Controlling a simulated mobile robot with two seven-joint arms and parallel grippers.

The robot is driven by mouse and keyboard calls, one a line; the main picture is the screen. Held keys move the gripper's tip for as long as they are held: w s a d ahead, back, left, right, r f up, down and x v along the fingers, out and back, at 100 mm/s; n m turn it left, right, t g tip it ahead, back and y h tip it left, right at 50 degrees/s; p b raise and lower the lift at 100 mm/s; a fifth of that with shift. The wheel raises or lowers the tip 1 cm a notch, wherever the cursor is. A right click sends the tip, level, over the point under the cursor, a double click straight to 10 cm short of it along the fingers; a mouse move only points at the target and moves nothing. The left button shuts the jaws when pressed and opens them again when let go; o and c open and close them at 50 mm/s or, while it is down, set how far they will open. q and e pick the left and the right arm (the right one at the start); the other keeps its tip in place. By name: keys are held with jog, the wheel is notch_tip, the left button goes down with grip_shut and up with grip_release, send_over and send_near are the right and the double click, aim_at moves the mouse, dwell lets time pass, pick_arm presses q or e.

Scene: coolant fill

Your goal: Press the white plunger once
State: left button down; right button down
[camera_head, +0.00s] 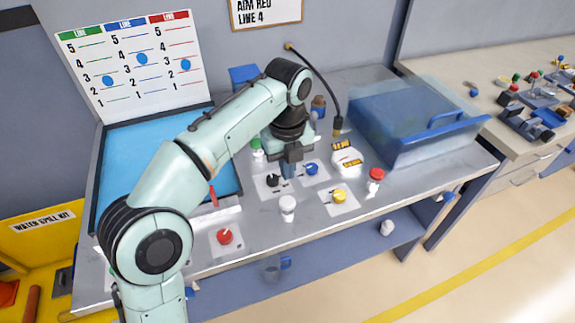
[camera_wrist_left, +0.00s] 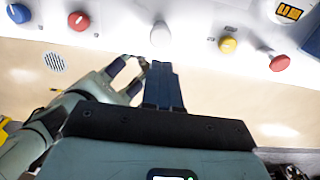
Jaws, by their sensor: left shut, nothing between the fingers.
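The white plunger (camera_head: 288,204) stands upright on the bench near its front edge, between a red knob and a yellow knob. In the left wrist view the white plunger (camera_wrist_left: 160,35) is just above the fingertips in the picture. My left gripper (camera_head: 288,172) is shut and empty. It points down over the bench behind the white plunger, close to a black knob, and no contact with the plunger shows. In the left wrist view its shut fingers (camera_wrist_left: 163,85) are dark blue. My right gripper (camera_wrist_left: 130,77) shows there only, with its fingers apart and nothing between them.
Around the plunger are a red knob (camera_head: 224,236), a yellow knob (camera_head: 340,195), a blue knob (camera_head: 312,168), a black knob (camera_head: 272,180) and a red-topped button (camera_head: 376,175). A blue bin (camera_head: 425,140) stands at the right. Below the bench is a shelf (camera_head: 325,247).

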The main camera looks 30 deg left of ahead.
aim_at(287, 202)
pick_arm(q)
notch_tip(287, 202, down, 8)
jog(key=shift+f+b, duration=0.15)
jog(key=shift+b, duration=0.95)
jog(key=shift+f, duration=0.6)
